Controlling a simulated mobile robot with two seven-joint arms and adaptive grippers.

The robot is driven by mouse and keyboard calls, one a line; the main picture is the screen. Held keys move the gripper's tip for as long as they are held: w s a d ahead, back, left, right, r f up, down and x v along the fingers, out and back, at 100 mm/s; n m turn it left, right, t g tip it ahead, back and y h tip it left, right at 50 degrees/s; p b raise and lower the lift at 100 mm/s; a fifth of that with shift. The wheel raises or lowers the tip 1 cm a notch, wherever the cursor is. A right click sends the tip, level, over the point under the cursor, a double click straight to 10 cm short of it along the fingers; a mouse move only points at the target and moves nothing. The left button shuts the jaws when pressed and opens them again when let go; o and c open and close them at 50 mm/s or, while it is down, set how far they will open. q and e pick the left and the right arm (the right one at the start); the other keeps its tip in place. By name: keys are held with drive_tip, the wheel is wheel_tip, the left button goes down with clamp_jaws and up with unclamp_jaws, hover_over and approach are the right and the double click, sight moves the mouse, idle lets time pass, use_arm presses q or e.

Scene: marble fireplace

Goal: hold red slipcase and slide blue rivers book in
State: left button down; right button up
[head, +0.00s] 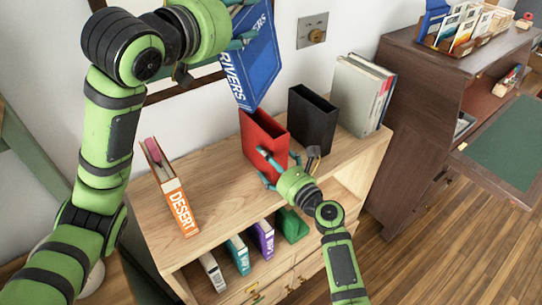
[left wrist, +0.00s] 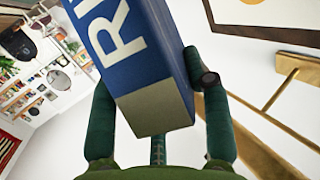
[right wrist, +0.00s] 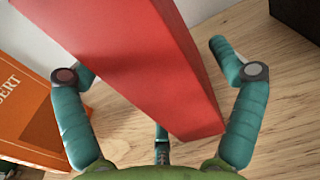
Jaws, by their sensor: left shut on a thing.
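The blue RIVERS book (head: 254,65) is held upright-ish and tilted in the air above the shelf top. My left gripper (head: 240,40) is shut on it; the left wrist view shows the book (left wrist: 110,40) between the fingers (left wrist: 155,95). The red slipcase (head: 258,130) stands on the shelf top, its open side facing up, below the book and apart from it. My right gripper (head: 270,170) is at its front. In the right wrist view the fingers (right wrist: 155,75) straddle the slipcase (right wrist: 130,50), with a visible gap on the right; the left fingertip is partly hidden.
A black slipcase (head: 312,118) stands close right of the red one, with grey books (head: 360,95) beyond. The orange DESERT book (head: 178,205) stands at the left. Several items fill the lower shelf of the wooden bookcase (head: 215,165). Shelf top is clear between DESERT and the red slipcase.

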use_arm(q)
drive_tip(key=shift+r, duration=0.2)
use_arm(e)
drive_tip(key=c, duration=1)
